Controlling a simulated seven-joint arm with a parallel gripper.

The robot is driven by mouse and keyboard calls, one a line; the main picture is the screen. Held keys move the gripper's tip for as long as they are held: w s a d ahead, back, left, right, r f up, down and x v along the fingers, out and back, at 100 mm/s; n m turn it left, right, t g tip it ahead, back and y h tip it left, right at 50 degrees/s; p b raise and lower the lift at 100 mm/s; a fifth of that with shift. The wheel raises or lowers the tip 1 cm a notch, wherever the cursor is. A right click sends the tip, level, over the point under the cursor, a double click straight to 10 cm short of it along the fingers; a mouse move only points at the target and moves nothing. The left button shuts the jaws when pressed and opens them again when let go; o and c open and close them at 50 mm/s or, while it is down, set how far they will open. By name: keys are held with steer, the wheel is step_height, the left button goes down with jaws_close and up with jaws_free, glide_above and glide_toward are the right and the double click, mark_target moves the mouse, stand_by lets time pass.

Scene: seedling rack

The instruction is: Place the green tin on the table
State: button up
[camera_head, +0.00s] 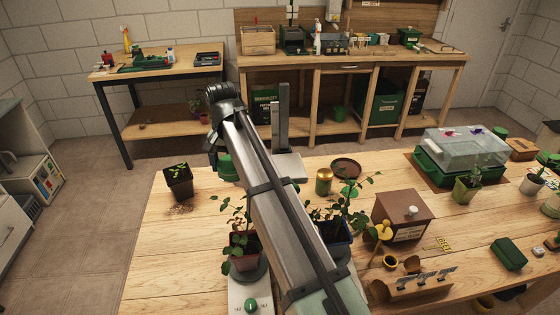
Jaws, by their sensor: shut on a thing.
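The green tin (227,170) is a dark green cylinder near the back edge of the wooden table (190,245), just left of my arm link. My gripper (217,158) is at the top of the tin, below my wrist, and is shut on it. My arm link hides most of the fingers and part of the tin's right side. The tin looks upright. I cannot tell whether its base touches the table.
A potted seedling (179,183) stands left of the tin, with spilled soil below it. A gold tin (324,181) and a brown saucer (345,168) are to the right. Potted plants flank my arm in front. The table's left part is clear.

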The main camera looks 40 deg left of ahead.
steer(key=w+a+r, duration=0.2)
steer(key=w+r, duration=0.3)
steer(key=r, duration=0.4)
steer(key=w+a+r, duration=0.2)
steer(key=w+r, duration=0.2)
steer(key=r, duration=0.5)
steer(key=w+d+r, duration=0.3)
steer(key=w+d, duration=0.2)
steer(key=w, duration=0.2)
steer(key=w+d+f+m, duration=0.1)
steer(key=w+d+f, duration=0.55)
steer(key=d, duration=0.35)
steer(key=w+d+f+m, duration=0.1)
steer(key=w+d+f, duration=0.5)
steer(key=d, duration=0.5)
steer(key=m, duration=1.4)
glide_above(497, 207)
step_height(497, 207, down, 16)
steer(key=f, duration=0.1)
steer(key=shift+w+f, duration=0.2)
steer(key=shift+f, duration=4.25)
steer(key=shift+f, duration=0.1)
